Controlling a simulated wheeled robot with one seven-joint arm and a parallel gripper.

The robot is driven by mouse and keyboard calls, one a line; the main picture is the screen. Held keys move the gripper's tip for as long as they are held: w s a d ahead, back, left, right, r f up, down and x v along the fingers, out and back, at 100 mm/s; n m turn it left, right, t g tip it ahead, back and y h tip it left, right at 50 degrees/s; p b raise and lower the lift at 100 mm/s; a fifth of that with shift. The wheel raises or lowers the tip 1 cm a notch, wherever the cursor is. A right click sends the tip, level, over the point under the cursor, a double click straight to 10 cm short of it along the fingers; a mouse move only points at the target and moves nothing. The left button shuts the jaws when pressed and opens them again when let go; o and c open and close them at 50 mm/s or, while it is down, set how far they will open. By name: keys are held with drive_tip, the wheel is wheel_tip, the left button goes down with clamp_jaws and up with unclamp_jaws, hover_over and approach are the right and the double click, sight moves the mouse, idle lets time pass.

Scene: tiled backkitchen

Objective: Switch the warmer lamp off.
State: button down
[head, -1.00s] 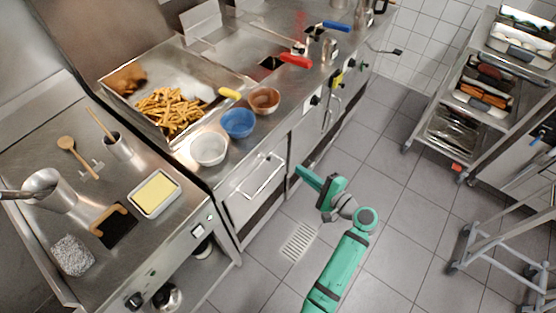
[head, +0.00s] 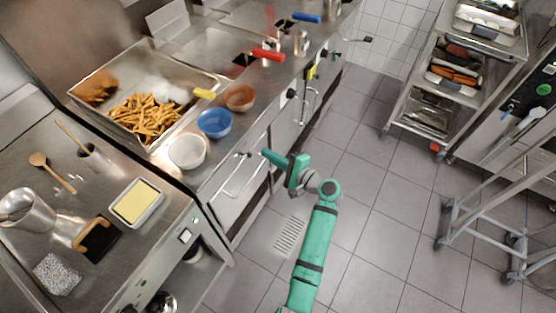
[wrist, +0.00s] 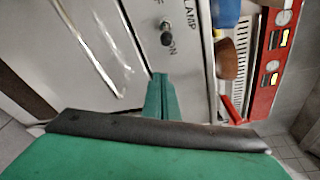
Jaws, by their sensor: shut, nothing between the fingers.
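The lamp switch (wrist: 166,37) is a small dark-tipped toggle on the steel front panel in the wrist view, with LAMP lettering beside it. Its tip appears to lean toward the word ON. In the head view the switch (head: 243,155) is a small dark spot on the counter front, below the bowls. My gripper (wrist: 160,78) is shut and empty, its green fingers just short of the switch and apart from it. In the head view my gripper (head: 266,153) points left at the panel. The lamp itself cannot be made out.
A long bar handle (wrist: 95,45) runs beside the switch on the panel. A white bowl (head: 187,152), a blue bowl (head: 214,123) and a brown bowl (head: 239,98) stand on the counter edge above. A wheeled rack (head: 470,85) stands to the right. The floor between is clear.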

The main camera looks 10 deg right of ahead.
sight(245, 155)
drive_tip(key=shift+s+a+r, duration=0.15)
drive_tip(key=shift+a+r, duration=0.1)
drive_tip(key=shift+a, duration=0.35)
drive_tip(key=shift+s+a+r, duration=0.1)
drive_tip(key=shift+a+r, duration=0.1)
drive_tip(key=shift+a, duration=0.35)
drive_tip(key=shift+s+a+r, duration=0.15)
drive_tip(key=shift+a+r, duration=0.1)
drive_tip(key=shift+a, duration=0.35)
